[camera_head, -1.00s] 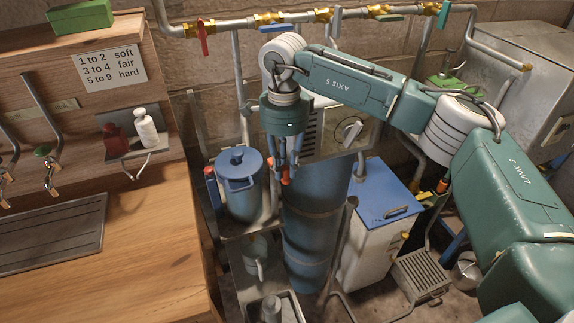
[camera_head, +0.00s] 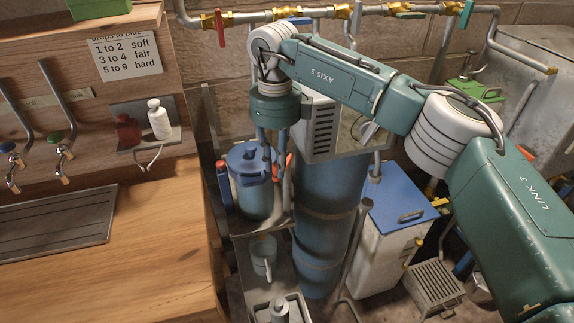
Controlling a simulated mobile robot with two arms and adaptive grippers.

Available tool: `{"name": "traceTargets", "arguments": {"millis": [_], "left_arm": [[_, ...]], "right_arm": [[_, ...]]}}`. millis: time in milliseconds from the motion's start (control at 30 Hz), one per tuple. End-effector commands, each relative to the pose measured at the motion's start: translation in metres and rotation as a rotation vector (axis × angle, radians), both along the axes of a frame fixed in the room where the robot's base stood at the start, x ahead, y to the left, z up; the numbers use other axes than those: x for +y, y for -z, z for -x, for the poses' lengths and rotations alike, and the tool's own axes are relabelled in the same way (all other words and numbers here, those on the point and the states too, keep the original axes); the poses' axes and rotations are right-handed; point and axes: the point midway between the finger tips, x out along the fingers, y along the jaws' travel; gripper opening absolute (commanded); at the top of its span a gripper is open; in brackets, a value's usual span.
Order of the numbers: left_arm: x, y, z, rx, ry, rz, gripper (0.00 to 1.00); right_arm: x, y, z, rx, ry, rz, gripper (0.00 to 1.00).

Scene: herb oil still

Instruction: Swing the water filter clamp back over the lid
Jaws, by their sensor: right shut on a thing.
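The water filter is a blue canister (camera_head: 255,198) with a blue lid (camera_head: 246,152) on a metal stand left of the blue cylinder. A red-tipped post (camera_head: 221,168) stands at its left side. My right gripper (camera_head: 272,158) points down at the right edge of the lid, its fingers in front of part of it. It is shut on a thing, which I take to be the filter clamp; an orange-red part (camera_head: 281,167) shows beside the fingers. The rest of the clamp is hidden or too small to make out. My left gripper is not in view.
A tall blue cylinder (camera_head: 325,215) stands close right of the filter, with a grey box behind the arm. A white bin with a blue lid (camera_head: 397,204) is farther right. The wooden counter (camera_head: 130,265) is at left. Pipes and valves (camera_head: 343,12) run along the wall.

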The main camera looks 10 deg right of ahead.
Motion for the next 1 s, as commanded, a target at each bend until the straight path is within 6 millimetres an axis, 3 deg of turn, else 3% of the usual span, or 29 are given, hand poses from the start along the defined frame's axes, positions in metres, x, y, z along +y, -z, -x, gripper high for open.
{"name": "traceTargets", "arguments": {"millis": [567, 1000], "left_arm": [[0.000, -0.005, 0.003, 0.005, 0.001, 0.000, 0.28], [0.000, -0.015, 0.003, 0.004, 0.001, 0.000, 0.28]], "right_arm": [[0.026, -0.005, -0.025, -0.008, 0.550, -0.002, 0.00], [0.033, -0.004, -0.039, -0.008, 0.873, -0.004, 0.00]]}}
